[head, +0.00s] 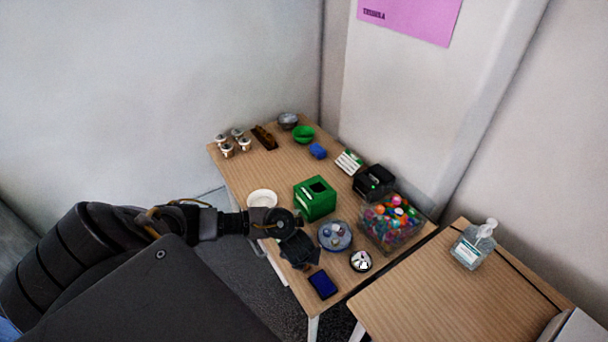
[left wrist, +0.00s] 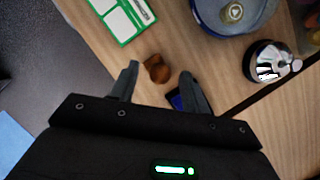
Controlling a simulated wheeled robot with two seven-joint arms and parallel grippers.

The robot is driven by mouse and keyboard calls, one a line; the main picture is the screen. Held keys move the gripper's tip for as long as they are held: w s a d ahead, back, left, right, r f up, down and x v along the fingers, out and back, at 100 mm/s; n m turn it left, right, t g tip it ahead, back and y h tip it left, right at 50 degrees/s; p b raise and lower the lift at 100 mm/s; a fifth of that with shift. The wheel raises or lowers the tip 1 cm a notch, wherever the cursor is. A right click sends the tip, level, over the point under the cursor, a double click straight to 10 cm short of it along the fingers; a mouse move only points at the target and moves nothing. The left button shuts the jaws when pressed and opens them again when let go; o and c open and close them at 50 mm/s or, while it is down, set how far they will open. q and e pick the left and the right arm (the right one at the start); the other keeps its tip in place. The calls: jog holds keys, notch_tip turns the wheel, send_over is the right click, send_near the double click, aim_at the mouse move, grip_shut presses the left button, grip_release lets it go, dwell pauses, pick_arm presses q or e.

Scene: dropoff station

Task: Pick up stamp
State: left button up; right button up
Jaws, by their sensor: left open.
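The stamp (left wrist: 156,68), a small brown wooden piece with a rounded knob, stands on the wooden table in the left wrist view. My left gripper (left wrist: 159,74) is open, with one finger on each side of the stamp in that picture; I cannot tell whether they touch it. In the head view my left gripper (head: 300,252) hangs over the table's front part and hides most or all of the stamp. A dark blue ink pad (head: 323,284) lies close by and shows partly behind a finger in the left wrist view (left wrist: 175,101). My right gripper is out of view.
A green box (head: 315,199) and a clear bin of colourful balls (head: 392,224) are behind. A green-and-white card (left wrist: 122,18) lies near the stamp.

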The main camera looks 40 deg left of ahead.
pick_arm(q)
jog(key=shift+x, duration=0.8)
jog(key=shift+w+a+f, duration=0.1)
jog(key=shift+w+f, duration=0.05)
jog(key=shift+f, duration=0.1)
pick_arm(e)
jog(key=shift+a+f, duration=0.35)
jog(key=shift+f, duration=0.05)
pick_arm(q)
jog(key=shift+c, duration=1.2)
grip_shut()
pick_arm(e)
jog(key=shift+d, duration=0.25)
pick_arm(q)
jog(key=shift+r, duration=0.15)
